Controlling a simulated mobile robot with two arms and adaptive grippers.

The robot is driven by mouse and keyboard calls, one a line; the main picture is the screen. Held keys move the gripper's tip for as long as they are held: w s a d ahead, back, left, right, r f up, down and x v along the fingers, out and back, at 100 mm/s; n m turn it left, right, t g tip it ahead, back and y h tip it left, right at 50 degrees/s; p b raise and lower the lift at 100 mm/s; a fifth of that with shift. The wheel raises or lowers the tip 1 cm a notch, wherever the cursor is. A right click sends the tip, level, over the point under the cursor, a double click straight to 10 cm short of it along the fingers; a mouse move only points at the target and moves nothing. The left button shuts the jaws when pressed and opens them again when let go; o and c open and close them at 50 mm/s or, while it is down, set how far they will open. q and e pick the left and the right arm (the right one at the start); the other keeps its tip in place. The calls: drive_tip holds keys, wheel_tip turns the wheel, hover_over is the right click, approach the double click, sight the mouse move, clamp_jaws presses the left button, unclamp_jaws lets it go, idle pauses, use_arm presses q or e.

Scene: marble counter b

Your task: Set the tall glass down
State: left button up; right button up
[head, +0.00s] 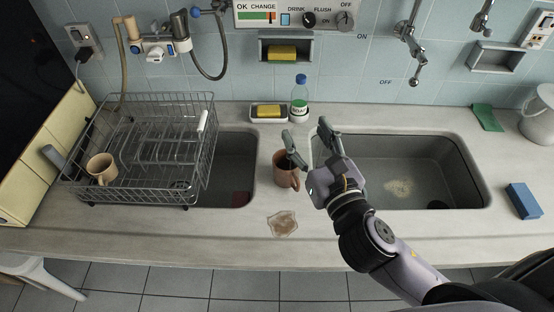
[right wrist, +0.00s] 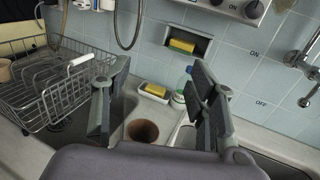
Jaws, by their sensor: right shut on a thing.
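My right gripper (head: 304,140) is over the counter strip between the two sinks. It is shut on the tall glass (head: 318,150), which shows only as a faint clear shape by the fingers. In the right wrist view, the fingers (right wrist: 158,75) stand wide apart, and the clear glass is hard to make out between them. I cannot tell whether its base touches the counter. A brown mug (head: 285,171) stands on the counter just below and left of the gripper in the head view. It also shows between the fingers in the right wrist view (right wrist: 143,131). My left gripper is not in view.
A wire dish rack (head: 150,148) with a tan mug (head: 101,168) is at the left. A bottle (head: 300,99) and a sponge dish (head: 269,119) stand behind. A brown spill (head: 283,223) lies in front. A blue sponge (head: 523,201) is at the far right.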

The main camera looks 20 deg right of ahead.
drive_tip(key=shift+w+a+r+n+y, duration=0.3)
drive_tip(key=shift+a, duration=0.15)
wheel_tip(320, 180, down, 2)
drive_tip(key=shift+f+b, duration=0.1)
drive_tip(key=shift+b, duration=0.35)
use_arm(q)
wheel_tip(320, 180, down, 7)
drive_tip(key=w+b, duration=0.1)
drive_tip(key=b, duration=0.5)
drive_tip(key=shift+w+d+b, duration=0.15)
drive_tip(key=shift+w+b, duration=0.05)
drive_tip(key=shift+b, duration=0.15)
use_arm(e)
wheel_tip(320, 180, down, 17)
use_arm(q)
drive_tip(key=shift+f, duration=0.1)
use_arm(e)
drive_tip(key=shift+d, duration=0.1)
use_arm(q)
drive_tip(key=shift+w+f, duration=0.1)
use_arm(e)
drive_tip(key=o, duration=1.7)
drive_tip(key=shift+c, duration=0.2)
